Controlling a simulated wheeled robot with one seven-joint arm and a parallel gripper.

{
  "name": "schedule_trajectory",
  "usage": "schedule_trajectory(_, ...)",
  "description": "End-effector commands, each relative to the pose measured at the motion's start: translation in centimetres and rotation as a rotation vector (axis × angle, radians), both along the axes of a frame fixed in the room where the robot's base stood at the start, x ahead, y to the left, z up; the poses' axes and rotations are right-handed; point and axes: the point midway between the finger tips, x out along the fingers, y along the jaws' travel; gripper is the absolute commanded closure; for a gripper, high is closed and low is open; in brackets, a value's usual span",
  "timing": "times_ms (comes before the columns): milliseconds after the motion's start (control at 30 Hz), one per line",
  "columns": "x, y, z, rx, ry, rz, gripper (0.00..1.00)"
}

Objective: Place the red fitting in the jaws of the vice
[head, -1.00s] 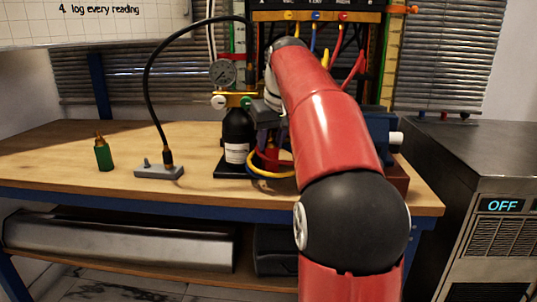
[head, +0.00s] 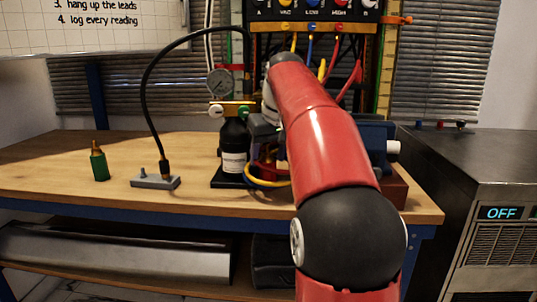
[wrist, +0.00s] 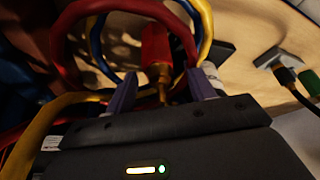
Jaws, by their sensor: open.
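The red fitting (wrist: 155,45) with its brass tip stands between the two purple fingers of my gripper (wrist: 162,76) in the wrist view. The fingers are apart, with a gap on each side of it. In the head view, my gripper (head: 264,139) is low over the bench beside the black bottle, and only a little of the red fitting (head: 268,166) shows beneath it. The blue vice (head: 376,137) is to the right, partly hidden behind my red arm. Its jaws cannot be made out.
Red, blue and yellow leads loop close around my gripper; a yellow lead (head: 262,182) lies on the bench. The black bottle (head: 234,140) stands just left. A grey block (head: 155,182) with a black hose and a green fitting (head: 99,165) are further left, with clear bench between.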

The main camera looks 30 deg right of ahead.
Motion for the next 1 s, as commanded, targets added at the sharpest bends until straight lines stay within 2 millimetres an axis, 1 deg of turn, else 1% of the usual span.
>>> schedule_trajectory(167,-1.0,0.0,2.7,-0.001,-0.004,-0.001,0.46)
schedule_trajectory(400,-2.9,0.2,7.7,-0.001,-0.004,0.0,0.46)
schedule_trajectory(533,-3.8,0.2,9.7,-0.001,-0.003,0.0,0.46)
schedule_trajectory(600,-4.1,0.3,10.4,-0.001,-0.002,0.0,0.46)
schedule_trajectory(700,-4.4,0.3,11.0,-0.001,-0.001,0.0,0.46)
schedule_trajectory(1000,-4.6,0.4,11.1,0.0,-0.001,0.0,0.46)
